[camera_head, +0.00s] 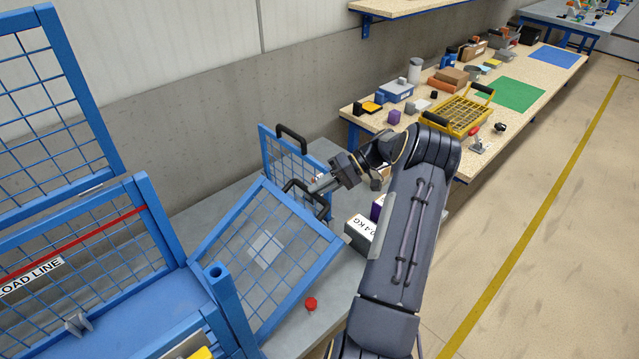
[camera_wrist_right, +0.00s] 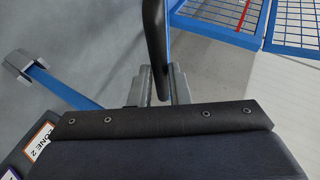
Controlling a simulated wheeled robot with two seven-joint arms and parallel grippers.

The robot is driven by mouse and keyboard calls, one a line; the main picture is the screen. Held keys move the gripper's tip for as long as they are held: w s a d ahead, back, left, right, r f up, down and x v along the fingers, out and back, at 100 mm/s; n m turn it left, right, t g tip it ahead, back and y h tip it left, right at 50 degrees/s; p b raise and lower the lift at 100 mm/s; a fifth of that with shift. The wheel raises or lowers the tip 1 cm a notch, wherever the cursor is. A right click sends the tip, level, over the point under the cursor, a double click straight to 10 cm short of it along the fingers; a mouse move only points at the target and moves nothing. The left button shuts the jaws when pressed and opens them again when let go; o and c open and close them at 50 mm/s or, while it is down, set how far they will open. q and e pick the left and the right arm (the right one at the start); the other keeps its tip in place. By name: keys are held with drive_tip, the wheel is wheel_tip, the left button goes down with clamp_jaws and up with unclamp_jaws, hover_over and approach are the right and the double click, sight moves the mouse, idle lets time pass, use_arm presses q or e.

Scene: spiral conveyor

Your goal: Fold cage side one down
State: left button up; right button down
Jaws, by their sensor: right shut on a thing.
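A blue mesh cage side (camera_head: 318,236) leans at a tilt beside the blue cage frame (camera_head: 232,310), with a pale plate on its mesh. It has a black handle (camera_head: 323,211) at its upper edge. My right gripper (camera_head: 316,186) is at that handle and shut on it. In the right wrist view a black bar (camera_wrist_right: 154,40) runs between the two fingers (camera_wrist_right: 160,88). A second blue mesh panel (camera_head: 267,150) with its own black handle (camera_head: 291,135) stands more upright behind. I cannot read which side is which. My left gripper is not in view.
A white box (camera_head: 360,229) marked in KG sits by my right forearm. A red knob (camera_head: 311,304) lies near the tilted panel. A wooden bench (camera_head: 455,150) with a yellow basket (camera_head: 460,114) and several items stands right. The floor at right is clear.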

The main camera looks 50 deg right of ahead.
drive_tip(key=shift+s+d+f, duration=0.1)
drive_tip(key=shift+d+f, duration=0.2)
drive_tip(key=shift+f, duration=0.4)
drive_tip(key=c, duration=1.4)
unclamp_jaws()
drive_tip(key=shift+o, duration=0.2)
drive_tip(key=shift+r, duration=0.1)
drive_tip(key=b+v, duration=0.1)
drive_tip(key=v, duration=0.6)
drive_tip(key=shift+d, duration=0.25)
drive_tip(key=shift+s+r, duration=0.1)
drive_tip(key=shift+s, duration=0.05)
